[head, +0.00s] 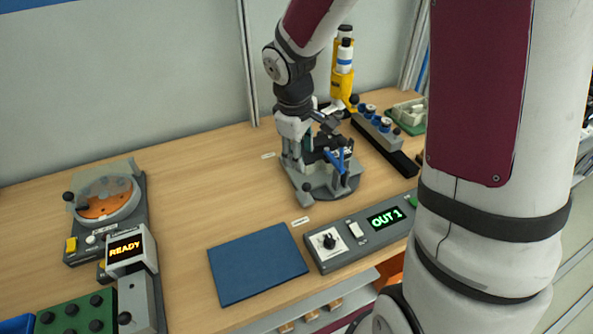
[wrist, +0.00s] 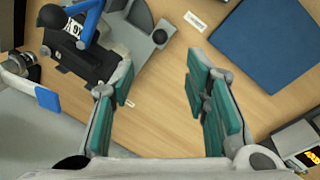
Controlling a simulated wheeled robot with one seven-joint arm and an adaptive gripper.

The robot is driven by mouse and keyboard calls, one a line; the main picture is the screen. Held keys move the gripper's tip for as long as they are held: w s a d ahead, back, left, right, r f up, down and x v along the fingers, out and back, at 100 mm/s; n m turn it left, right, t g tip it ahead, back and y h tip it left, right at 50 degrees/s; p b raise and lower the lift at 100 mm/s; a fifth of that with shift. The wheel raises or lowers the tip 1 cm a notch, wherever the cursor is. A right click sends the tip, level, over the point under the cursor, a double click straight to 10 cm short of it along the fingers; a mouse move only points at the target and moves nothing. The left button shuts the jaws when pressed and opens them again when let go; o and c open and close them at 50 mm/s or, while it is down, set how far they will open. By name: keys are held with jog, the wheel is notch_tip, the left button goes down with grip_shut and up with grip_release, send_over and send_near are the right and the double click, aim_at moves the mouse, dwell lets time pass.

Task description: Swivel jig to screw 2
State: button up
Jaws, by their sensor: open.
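The jig (head: 322,190) stands on the bench as a grey base with a dark upper part and a blue arm (head: 338,160). In the wrist view the jig's dark plate (wrist: 85,66) is at upper left, with the blue arm and a black ball knob (wrist: 52,16) beside it. A grey lobe of the base with a small round knob also shows there. My gripper (wrist: 160,68) is open with nothing between its teal-padded fingers; bare wood shows between them. In the head view my gripper (head: 302,150) is over the jig's left side and hides part of it. Screw 2 cannot be made out.
A blue mat (head: 257,264) and a control box (head: 345,240) reading OUT 1 lie in front. A yellow holder (head: 342,88) and a dark rack (head: 380,133) stand behind right. A feeder with an orange disc (head: 104,207) and a READY display (head: 126,249) are left. The bench between is clear.

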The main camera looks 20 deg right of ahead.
aim_at(306, 184)
jog(key=f, duration=0.4)
jog(key=w+d+f, duration=0.1)
jog(key=f, duration=0.4)
jog(key=d+f, duration=0.1)
jog(key=f, duration=0.3)
jog(key=shift+w+d+f, duration=0.1)
jog(key=shift+w+f, duration=0.05)
jog(key=shift+w, duration=0.05)
grip_shut()
